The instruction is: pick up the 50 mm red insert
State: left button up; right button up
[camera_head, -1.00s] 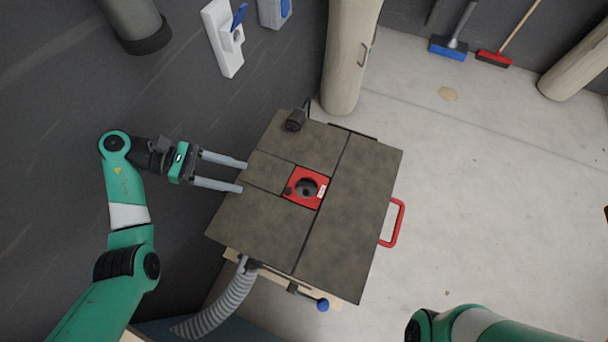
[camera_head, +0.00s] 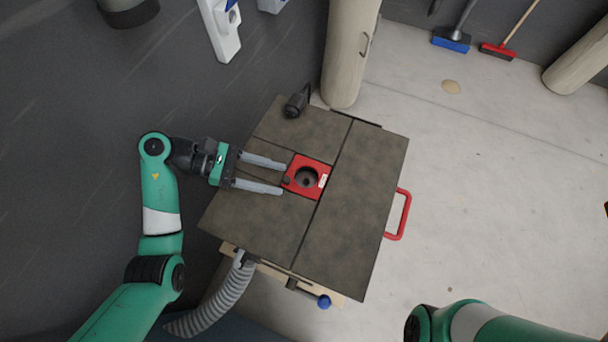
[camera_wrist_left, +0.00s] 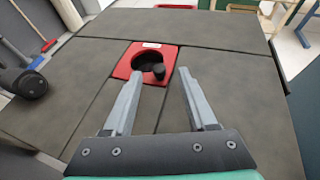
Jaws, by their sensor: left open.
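The red insert (camera_head: 299,188) is a square plate with a dark round hole and a small white label, set in the middle of the dark tabletop (camera_head: 345,225). In the left wrist view the red insert (camera_wrist_left: 125,63) lies ahead, between and beyond the fingertips, with a dark knob at its near right edge. My left gripper (camera_head: 283,179) is open and empty, its fingertips at the insert's left edge in the head view; whether they touch it, I cannot tell. It also shows in the left wrist view (camera_wrist_left: 158,78). Of my right arm only a green link shows; its gripper is out of frame.
A black cylindrical device (camera_head: 296,103) stands at the table's far edge. A red handle (camera_head: 405,214) sticks out on the right. A ribbed hose (camera_head: 222,300) and a blue knob (camera_head: 324,302) are at the near side. A pale column (camera_head: 347,55) rises behind the table.

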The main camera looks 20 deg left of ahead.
pick_arm(q)
jog(key=shift+x, duration=1)
grip_shut()
